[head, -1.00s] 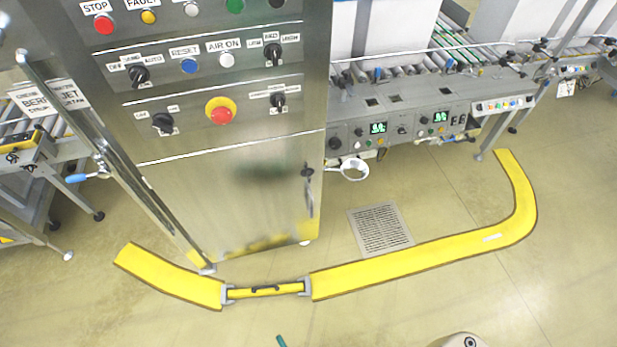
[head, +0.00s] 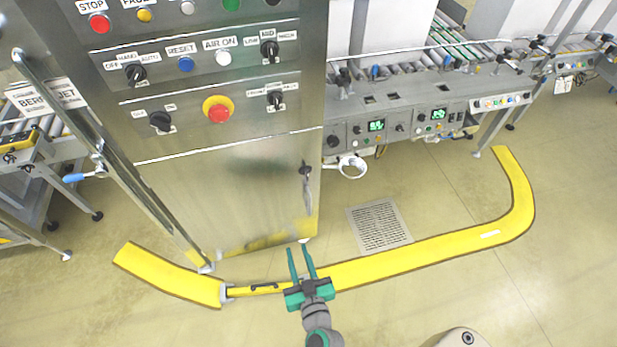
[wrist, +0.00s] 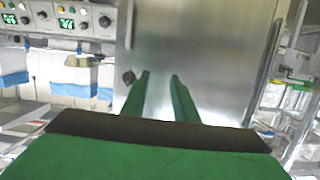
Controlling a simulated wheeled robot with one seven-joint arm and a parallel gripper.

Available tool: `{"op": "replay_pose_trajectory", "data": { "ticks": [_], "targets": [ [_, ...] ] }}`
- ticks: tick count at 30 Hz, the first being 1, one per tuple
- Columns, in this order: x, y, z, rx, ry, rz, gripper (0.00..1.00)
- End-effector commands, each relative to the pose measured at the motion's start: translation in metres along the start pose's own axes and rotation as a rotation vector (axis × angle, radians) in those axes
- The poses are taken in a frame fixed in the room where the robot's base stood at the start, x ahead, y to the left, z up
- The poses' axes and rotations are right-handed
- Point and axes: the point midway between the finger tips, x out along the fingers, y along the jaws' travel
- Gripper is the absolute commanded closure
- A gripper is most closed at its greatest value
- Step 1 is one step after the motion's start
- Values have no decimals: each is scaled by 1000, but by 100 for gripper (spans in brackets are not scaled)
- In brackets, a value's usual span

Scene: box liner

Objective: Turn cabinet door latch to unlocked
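The steel cabinet door (head: 225,190) faces me, below the control panel. A small dark latch (head: 305,170) sits near its right edge; it is too small to tell which way it is turned. In the wrist view the latch (wrist: 128,77) shows just left of the left fingertip, at the door's edge. My green gripper (head: 298,248) is in front of the cabinet's lower right corner, below the latch in the head view. Its two fingers (wrist: 159,75) are apart with nothing between them, and the door shows behind them.
The control panel above has several knobs and buttons, with a red emergency stop (head: 218,113). A long steel handle bar (head: 110,150) runs down the cabinet's left side. A yellow floor strip (head: 420,257) curves around the front. A conveyor console (head: 405,122) with a white handwheel (head: 351,167) stands right.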

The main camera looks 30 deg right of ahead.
Motion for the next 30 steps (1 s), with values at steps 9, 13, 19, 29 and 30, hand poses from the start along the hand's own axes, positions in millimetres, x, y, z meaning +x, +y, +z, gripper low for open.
{"op": "replay_pose_trajectory", "data": {
  "ticks": [9, 13, 19, 29, 30],
  "targets": [
    [83, 71, -58, 0, 151, 15, 73],
    [95, 87, -75, -7, 191, 15, 73],
    [105, 93, -83, -11, 208, 13, 73],
    [154, 94, -94, -12, 209, 14, 73],
    [161, 93, -94, -11, 207, 13, 73]
  ]
}}
